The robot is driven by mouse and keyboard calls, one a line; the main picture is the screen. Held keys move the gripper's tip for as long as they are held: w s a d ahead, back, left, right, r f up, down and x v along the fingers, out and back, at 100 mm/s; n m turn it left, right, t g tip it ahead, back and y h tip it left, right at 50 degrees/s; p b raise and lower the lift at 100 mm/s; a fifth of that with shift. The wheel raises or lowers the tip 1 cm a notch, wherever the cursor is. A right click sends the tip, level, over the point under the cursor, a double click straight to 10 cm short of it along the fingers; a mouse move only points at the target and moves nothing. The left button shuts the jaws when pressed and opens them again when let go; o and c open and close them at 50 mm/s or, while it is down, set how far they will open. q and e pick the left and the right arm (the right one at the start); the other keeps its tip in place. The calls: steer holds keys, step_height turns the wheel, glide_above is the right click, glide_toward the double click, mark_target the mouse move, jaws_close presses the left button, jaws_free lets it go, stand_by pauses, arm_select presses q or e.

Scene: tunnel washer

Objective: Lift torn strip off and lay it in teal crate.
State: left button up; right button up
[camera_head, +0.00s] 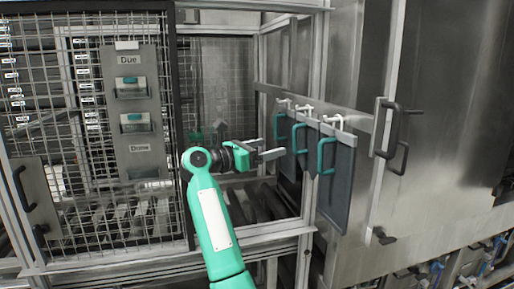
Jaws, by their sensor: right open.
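My right gripper (279,140) is open, its pale fingers pointing right beside dark grey hanging panels (337,187) with teal handles. I see nothing between the fingers. I cannot tell whether a fingertip touches the nearest panel or handle. I cannot tell whether any of these panels is the torn strip. No teal crate can be made out clearly; a small dim greenish shape (196,137) shows behind my right wrist, too unclear to name. My left gripper is not in view.
The panels hang from white hooks (333,120) on a metal rail. A wire mesh door (88,150) with a "Due" board (130,80) stands at left. A steel cabinet (440,130) with dark handles is at right. The framed opening (225,70) lies between them.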

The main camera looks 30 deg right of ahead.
steer(key=d, duration=0.8)
steer(key=shift+r, duration=0.25)
steer(key=shift+a, duration=0.1)
jaws_close()
steer(key=shift+w+r, duration=0.1)
steer(key=shift+r, duration=0.6)
stand_by(1.3)
